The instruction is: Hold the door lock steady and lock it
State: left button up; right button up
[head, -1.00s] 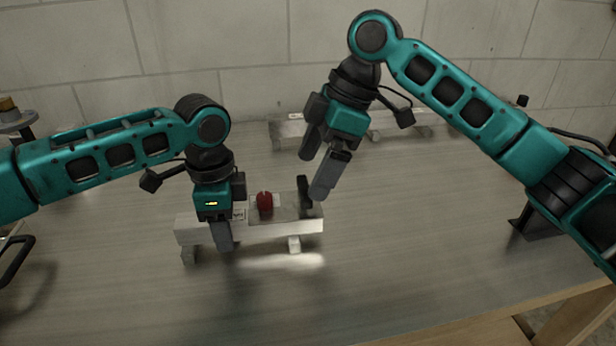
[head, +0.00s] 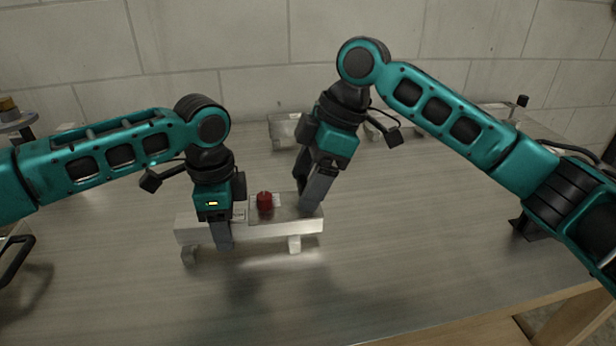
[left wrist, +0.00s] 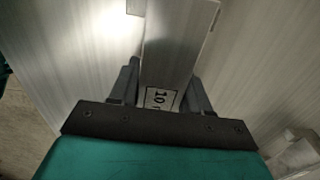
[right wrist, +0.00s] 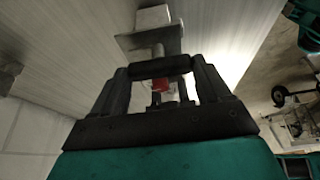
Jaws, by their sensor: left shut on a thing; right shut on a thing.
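The door lock (head: 272,230) is a pale metal bar on short feet on the table, with a red knob (head: 265,203) on its top. My left gripper (head: 224,240) is shut on the left part of the bar. In the left wrist view the bar (left wrist: 178,45) runs between the fingers, with a printed label near them. My right gripper (head: 310,202) is at the lock's right end. In the right wrist view it is shut on the black handle (right wrist: 160,67), with the red knob (right wrist: 187,86) visible beyond. The right gripper hides the handle in the head view.
The table (head: 400,240) is clear in front and to the right of the lock. A grey block wall (head: 250,50) closes off the back.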

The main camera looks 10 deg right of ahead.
jog(key=shift+c, duration=1.3)
jog(key=shift+m, duration=0.3)
jog(key=m, duration=0.1)
jog(key=m+t, duration=0.1)
jog(key=m, duration=0.1)
jog(key=shift+s+m+t+h, duration=0.1)
jog(key=shift+m+t+h, duration=0.2)
jog(key=m, duration=0.2)
jog(key=m+t, duration=0.1)
jog(key=m, duration=0.1)
jog(key=shift+s+a+m+t+h, duration=0.1)
jog(key=shift+a+m+t+h, duration=0.05)
jog(key=shift+m+t+h, duration=0.2)
jog(key=m+h, duration=0.1)
jog(key=m, duration=0.3)
jog(key=shift+a+m+t+h, duration=0.1)
jog(key=shift+m+t+h, duration=0.15)
jog(key=shift+t+h, duration=0.1)
jog(key=shift+a+m+h, duration=0.1)
jog(key=shift+m+h, duration=0.7)
jog(key=shift+m, duration=1.4)
